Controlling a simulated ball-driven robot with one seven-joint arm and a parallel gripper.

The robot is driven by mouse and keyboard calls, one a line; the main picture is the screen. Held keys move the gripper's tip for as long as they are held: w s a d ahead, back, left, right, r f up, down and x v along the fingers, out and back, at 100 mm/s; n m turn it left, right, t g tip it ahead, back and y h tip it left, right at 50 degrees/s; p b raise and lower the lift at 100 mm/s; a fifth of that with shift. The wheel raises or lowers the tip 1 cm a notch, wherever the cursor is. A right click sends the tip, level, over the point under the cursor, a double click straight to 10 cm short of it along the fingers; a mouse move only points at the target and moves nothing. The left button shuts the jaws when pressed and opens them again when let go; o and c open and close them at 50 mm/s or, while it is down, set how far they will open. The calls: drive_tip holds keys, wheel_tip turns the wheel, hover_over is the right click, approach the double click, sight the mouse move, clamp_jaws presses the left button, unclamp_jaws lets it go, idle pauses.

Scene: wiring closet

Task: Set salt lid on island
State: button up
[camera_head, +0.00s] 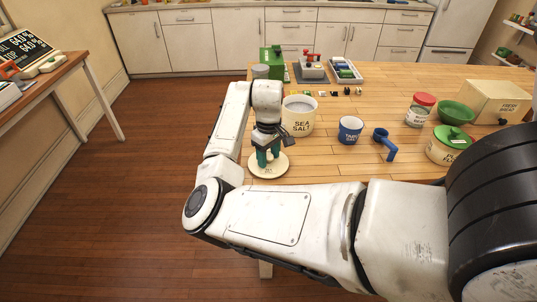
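The salt lid (269,172) is a round cream disc with small dark lettering, at the near left edge of the wooden island (340,160). It looks level; I cannot tell whether it rests on the top or hangs just above it. My gripper (268,158) points down over the lid, its green fingertips at the lid's middle. The fingers hide the middle of the lid, so whether they grip a knob is not clear. The cream SEA SALT crock (300,122) stands uncovered just behind and right of the gripper, with white salt inside.
A blue mug (350,130) and a blue scoop (386,145) stand to the right. A red-lidded jar (420,110), a green bowl (455,112), a green-lidded crock (446,146) and a bread box (497,102) are farther right. Bare wood lies between the lid and the mug.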

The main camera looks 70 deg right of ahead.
sight(269, 156)
drive_tip(key=shift+o, duration=0.5)
drive_tip(key=shift+r, duration=0.1)
wheel_tip(269, 156, up, 12)
drive_tip(key=b, duration=0.1)
idle(0.4)
